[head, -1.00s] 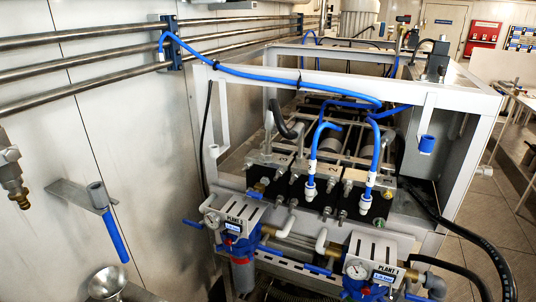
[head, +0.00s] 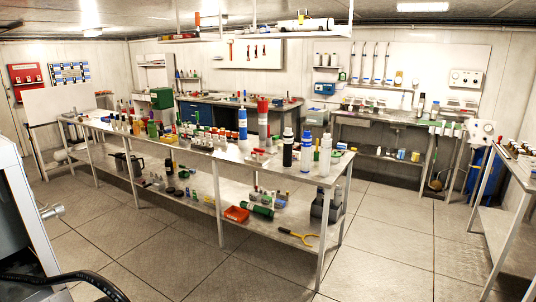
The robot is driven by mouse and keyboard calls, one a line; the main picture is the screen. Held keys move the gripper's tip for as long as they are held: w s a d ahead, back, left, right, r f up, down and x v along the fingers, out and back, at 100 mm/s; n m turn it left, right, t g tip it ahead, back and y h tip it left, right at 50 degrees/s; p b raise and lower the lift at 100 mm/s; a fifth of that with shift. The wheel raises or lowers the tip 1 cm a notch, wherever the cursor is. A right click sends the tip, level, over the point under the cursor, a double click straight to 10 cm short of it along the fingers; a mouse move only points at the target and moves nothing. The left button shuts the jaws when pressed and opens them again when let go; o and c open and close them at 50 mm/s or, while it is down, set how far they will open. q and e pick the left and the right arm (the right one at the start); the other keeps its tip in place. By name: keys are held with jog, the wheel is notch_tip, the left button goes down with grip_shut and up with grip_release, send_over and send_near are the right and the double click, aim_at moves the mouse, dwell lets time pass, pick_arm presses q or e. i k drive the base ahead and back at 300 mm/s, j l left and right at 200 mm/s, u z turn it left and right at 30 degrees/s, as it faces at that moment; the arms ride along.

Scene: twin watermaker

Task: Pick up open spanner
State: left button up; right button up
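A yellow tool with a forked end (head: 298,236) lies on the lower shelf of the long steel bench, near its right front end. Its shape resembles a spanner, but it is too small to be sure. Several small red-handled tools (head: 256,51) hang on a white board on the back wall, and I cannot tell their type. Neither of my grippers is in view.
The long steel bench (head: 185,146) is crowded with bottles; an orange tray (head: 236,214) and a green bottle (head: 259,211) lie on its lower shelf. Another bench (head: 510,215) stands at right. A grey frame (head: 22,215) and black hose (head: 70,284) are at left. The tiled floor (head: 190,265) in front is clear.

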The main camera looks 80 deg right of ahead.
aim_at(260, 150)
jog(key=z, duration=2.5)
jog(key=i+l, duration=0.15)
jog(key=i, duration=0.3)
jog(key=i+l, duration=0.15)
jog(key=i, duration=0.25)
jog(key=i+l, duration=0.15)
jog(key=i, duration=0.3)
jog(key=i+j+u, duration=0.15)
jog(key=i+u, duration=0.25)
jog(key=i, duration=0.2)
jog(key=i+u, duration=0.4)
jog(key=i, duration=0.2)
jog(key=i+l+u, duration=0.3)
jog(key=i+u, duration=0.15)
jog(key=i, duration=0.15)
jog(key=i+j, duration=0.1)
jog(key=i, duration=0.8)
jog(key=j+u, duration=0.05)
